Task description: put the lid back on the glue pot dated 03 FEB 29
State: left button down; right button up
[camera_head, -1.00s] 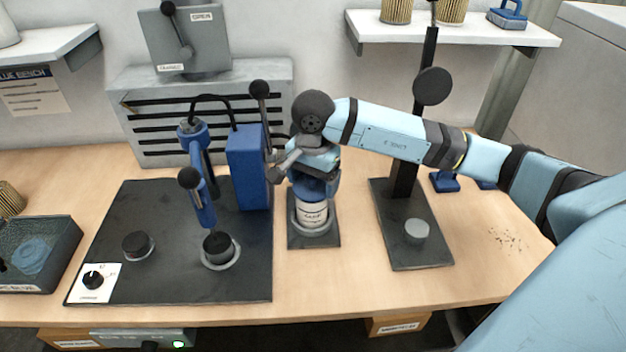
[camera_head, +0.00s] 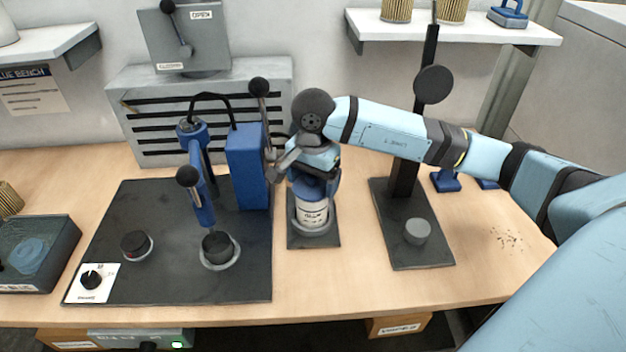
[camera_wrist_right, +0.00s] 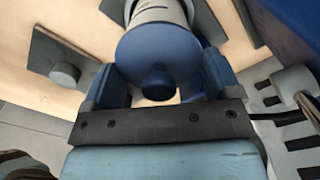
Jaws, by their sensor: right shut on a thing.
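The glue pot (camera_head: 312,212) is white with a printed label, too small to read. It stands upright in a grey ring on a small dark plate. A blue lid (camera_head: 308,188) is at the top of the pot, partly hidden by my right gripper (camera_head: 314,172). In the right wrist view the lid (camera_wrist_right: 155,52) is a round blue disc with a central knob, between the fingers of my right gripper (camera_wrist_right: 160,78), which is shut on it. The white pot body (camera_wrist_right: 158,12) shows just beyond. I cannot tell whether the lid is fully seated. My left gripper is not in view.
Right is a black stand (camera_head: 405,250) with a grey button. A dark tray (camera_head: 62,262) sits far left.

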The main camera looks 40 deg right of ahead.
dwell(0.3)
jog(key=o, duration=0.7)
jog(key=shift+o, duration=0.2)
jog(key=shift+r, duration=0.1)
jog(key=shift+r+p, duration=0.45)
jog(key=shift+r, duration=0.4)
jog(key=shift+r+p, duration=1.1)
jog(key=shift+r, duration=1.5)
